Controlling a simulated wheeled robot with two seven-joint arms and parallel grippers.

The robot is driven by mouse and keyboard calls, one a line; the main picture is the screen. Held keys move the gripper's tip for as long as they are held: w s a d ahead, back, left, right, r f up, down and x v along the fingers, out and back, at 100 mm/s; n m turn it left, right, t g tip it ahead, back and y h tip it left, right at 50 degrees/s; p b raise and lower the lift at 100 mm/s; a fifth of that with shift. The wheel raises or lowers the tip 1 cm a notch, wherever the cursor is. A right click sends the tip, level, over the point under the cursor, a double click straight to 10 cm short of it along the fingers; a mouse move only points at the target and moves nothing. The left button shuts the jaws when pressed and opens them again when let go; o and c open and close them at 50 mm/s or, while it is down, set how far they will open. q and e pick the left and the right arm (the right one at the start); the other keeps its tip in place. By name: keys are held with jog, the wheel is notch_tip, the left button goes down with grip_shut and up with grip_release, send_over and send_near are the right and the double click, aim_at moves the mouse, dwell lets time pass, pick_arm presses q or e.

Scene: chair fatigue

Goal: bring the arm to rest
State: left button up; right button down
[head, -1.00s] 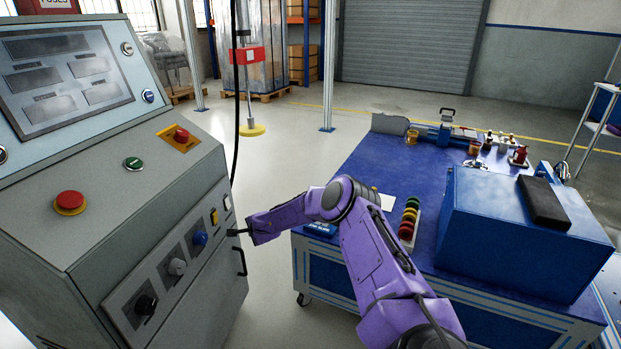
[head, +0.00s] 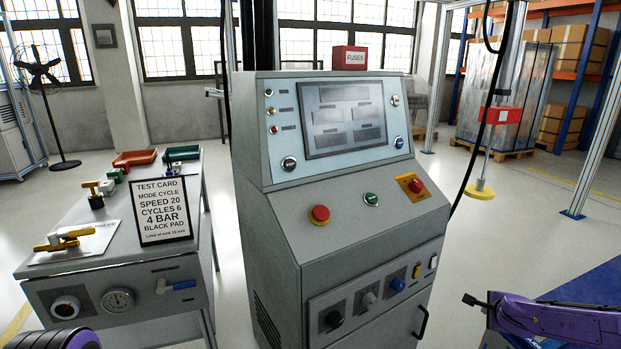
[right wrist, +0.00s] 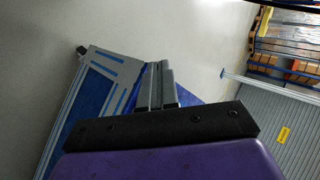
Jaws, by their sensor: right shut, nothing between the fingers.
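My right arm shows at the lower right of the head view. Its gripper (head: 475,300) is shut and empty, pointing left toward the grey control cabinet (head: 275,240), with a gap of floor between them. In the right wrist view the two fingers (right wrist: 160,85) lie together with nothing between them. A purple part of my left arm shows at the lower left corner of the head view; its gripper is out of the picture.
The cabinet's black door handle (head: 421,322) is nearest my right gripper. A blue bench (head: 590,290) is at the right edge. A side table (head: 120,265) with a test card (head: 163,210) stands left. Open floor lies behind the gripper.

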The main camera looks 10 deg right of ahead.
jog(key=s+a+f+n+g, duration=0.1)
jog(key=s+a+f+n, duration=0.2)
jog(key=s+a+f, duration=0.5)
jog(key=s+a+f+n+g, duration=0.15)
jog(key=s+a+n, duration=0.25)
jog(key=a, duration=0.8)
jog(key=s+a+f+n, duration=0.3)
jog(key=s+a+n, duration=0.15)
jog(key=s, duration=0.55)
jog(key=s+a+f+n+g+y, duration=0.1)
jog(key=s+a+n, duration=0.15)
jog(key=s, duration=0.45)
jog(key=s+a+f+n+g, duration=0.2)
jog(key=s+n, duration=0.1)
jog(key=s, duration=0.5)
notch_tip(320, 180, up, 12)
jog(key=p, duration=1.2)
jog(key=shift+w+d+r+m, duration=0.2)
jog(key=shift+w+r+m, duration=0.1)
jog(key=shift+w, duration=0.1)
jog(key=shift+t, duration=0.25)
